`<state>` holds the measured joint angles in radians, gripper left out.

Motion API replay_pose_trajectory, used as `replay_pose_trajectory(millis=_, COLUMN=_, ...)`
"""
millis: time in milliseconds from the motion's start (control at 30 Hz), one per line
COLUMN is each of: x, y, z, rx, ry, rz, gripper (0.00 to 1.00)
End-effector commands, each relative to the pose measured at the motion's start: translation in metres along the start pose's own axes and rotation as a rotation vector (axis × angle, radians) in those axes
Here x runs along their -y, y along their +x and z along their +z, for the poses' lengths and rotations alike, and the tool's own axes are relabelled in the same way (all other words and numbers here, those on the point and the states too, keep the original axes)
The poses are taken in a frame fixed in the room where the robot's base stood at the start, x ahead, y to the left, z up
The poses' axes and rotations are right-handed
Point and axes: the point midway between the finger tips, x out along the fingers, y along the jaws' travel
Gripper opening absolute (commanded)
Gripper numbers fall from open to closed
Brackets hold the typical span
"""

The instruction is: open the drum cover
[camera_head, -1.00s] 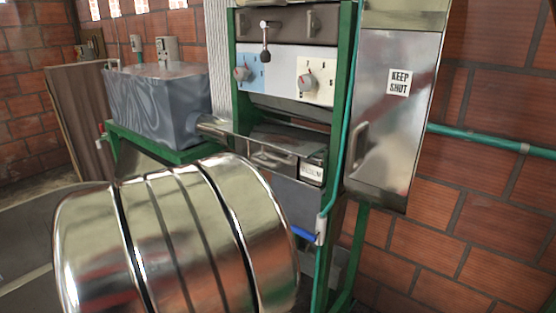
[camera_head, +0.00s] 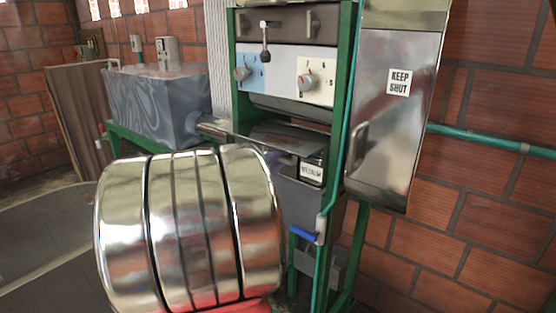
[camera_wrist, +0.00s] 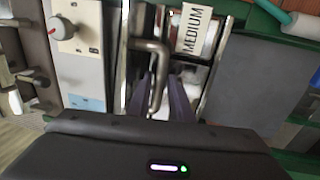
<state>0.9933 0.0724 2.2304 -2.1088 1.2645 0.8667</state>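A shiny metal cover (camera_head: 290,134) sits low in the green machine frame, below the knob panel; I take it for the drum cover. It bears a white label reading MEDIUM (camera_head: 312,170), which also shows in the wrist view (camera_wrist: 192,30). A bent grey bar handle (camera_wrist: 160,62) stands out from the cover in the wrist view. My gripper (camera_wrist: 161,80) points at the cover, with a dark purple finger on each side of the handle and gaps showing. Whether a finger touches it I cannot tell. In the head view my shiny arm hides most of the gripper and handle.
A steel door marked KEEP SHUT (camera_head: 380,120) hangs to the right with its own handle. Two knobs (camera_head: 305,82) and a lever (camera_head: 265,40) are above. A blue-handled valve (camera_head: 304,234) is below. A grey tank (camera_head: 155,105) stands left.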

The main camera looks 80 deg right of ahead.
Motion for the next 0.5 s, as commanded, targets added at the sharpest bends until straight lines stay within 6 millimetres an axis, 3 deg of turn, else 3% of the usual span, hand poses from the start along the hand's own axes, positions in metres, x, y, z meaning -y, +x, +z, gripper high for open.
replay_pose_trajectory(millis=333, x=0.0004, y=0.0041, z=0.0002, rx=0.000, ry=0.000, rz=-0.001, gripper=0.19)
replay_pose_trajectory(millis=500, x=0.0004, y=0.0039, z=0.0002, rx=0.000, ry=0.000, rz=-0.001, gripper=0.08)
